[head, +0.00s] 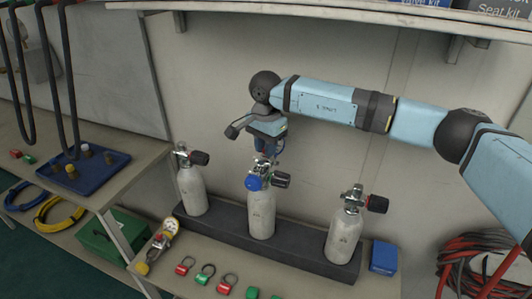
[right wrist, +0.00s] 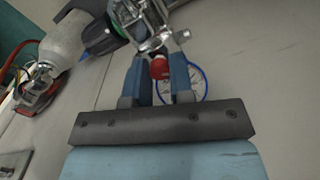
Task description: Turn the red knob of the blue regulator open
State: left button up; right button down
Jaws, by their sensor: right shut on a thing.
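The blue regulator (head: 254,183) sits on the valve of the middle grey-white cylinder (head: 261,213) in the head view. My right gripper (head: 268,152) reaches down from above onto the top of this valve assembly. In the right wrist view, the red knob (right wrist: 160,69) is between the two blue-grey fingers of my right gripper (right wrist: 163,75), which are shut on it. Metal valve fittings (right wrist: 152,28) lie just beyond the knob. In the head view the knob is mostly hidden by the gripper. My left gripper is out of view.
Cylinders stand to the left (head: 193,190) and right (head: 343,236) in the same dark rack (head: 285,238). A small blue box (head: 384,257) is at the rack's right end. Tagged rings lie on the bench in front. A shelf (head: 400,15) runs above my right arm.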

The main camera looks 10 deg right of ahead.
jog(key=shift+f+n+b, duration=0.1)
jog(key=shift+n+b, duration=0.35)
jog(key=shift+n, duration=0.55)
jog(key=shift+n+b, duration=0.45)
jog(key=shift+n, duration=0.45)
jog(key=n+b, duration=0.1)
jog(key=n, duration=0.2)
jog(key=shift+n, duration=0.3)
jog(key=n+b, duration=0.1)
jog(key=n, duration=0.1)
jog(key=shift+n, duration=0.4)
jog(key=n+b, duration=0.1)
jog(key=n, duration=0.2)
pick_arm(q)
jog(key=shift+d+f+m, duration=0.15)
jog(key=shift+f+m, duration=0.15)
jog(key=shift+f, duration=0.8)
pick_arm(e)
jog(key=shift+n, duration=1.3)
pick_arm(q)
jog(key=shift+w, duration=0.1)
pick_arm(e)
jog(key=shift+n, duration=0.3)
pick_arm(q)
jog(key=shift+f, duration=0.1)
pick_arm(e)
jog(key=c, duration=1.3)
grip_release()
